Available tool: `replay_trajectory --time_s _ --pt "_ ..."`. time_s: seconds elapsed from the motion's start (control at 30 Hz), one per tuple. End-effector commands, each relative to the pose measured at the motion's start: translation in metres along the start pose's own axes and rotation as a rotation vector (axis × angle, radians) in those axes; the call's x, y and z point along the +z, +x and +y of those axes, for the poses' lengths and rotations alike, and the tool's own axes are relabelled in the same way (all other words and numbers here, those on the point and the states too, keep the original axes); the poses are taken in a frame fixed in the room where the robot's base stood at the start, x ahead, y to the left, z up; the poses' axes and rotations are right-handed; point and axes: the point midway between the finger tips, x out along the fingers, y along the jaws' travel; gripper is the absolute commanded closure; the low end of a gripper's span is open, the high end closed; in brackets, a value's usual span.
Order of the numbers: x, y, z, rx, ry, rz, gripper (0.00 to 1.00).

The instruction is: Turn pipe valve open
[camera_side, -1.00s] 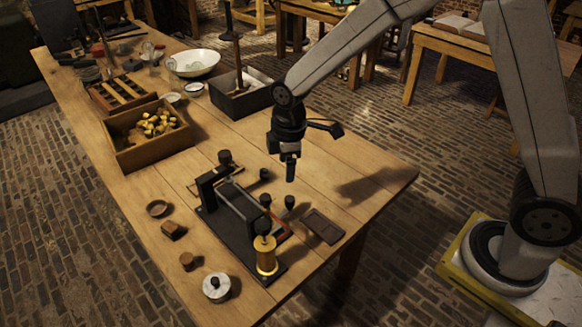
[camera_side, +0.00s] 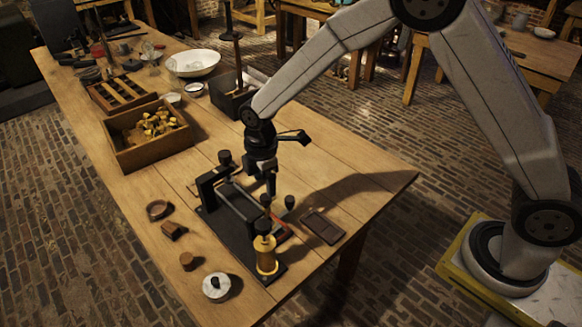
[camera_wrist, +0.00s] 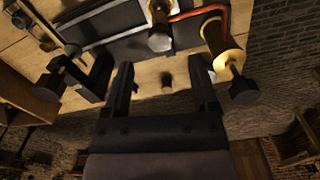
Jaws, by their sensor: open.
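No part is clearly recognisable as a pipe valve. An apparatus on a black base (camera_side: 215,222) stands at the table's near end. It carries a brass cylinder (camera_side: 267,257) with a dark knob (camera_side: 263,226) above it. The wrist view shows the brass cylinder (camera_wrist: 223,46), its black knob (camera_wrist: 243,91) and an orange-red tube or wire (camera_wrist: 198,12). My gripper (camera_side: 271,190) points down over the apparatus, behind the brass cylinder in the side view. In the wrist view my gripper (camera_wrist: 161,82) is open, with nothing held between its fingers. Contact with the apparatus cannot be told.
A black upright bracket (camera_side: 207,190) and a black-topped post (camera_side: 290,202) rise close to my gripper. A dark flat plate (camera_side: 322,228) lies right of the base. Small brown pieces and a white round lid (camera_side: 216,287) lie left.

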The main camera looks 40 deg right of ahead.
Motion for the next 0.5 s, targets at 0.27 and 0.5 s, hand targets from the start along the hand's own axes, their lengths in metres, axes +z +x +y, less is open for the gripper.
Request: replay_trajectory --time_s 0.27,0.5 --pt "0.0 0.034 0.0 -0.001 0.001 -0.001 0.24" --pt "0.0 0.048 0.0 0.001 0.001 0.0 0.24"
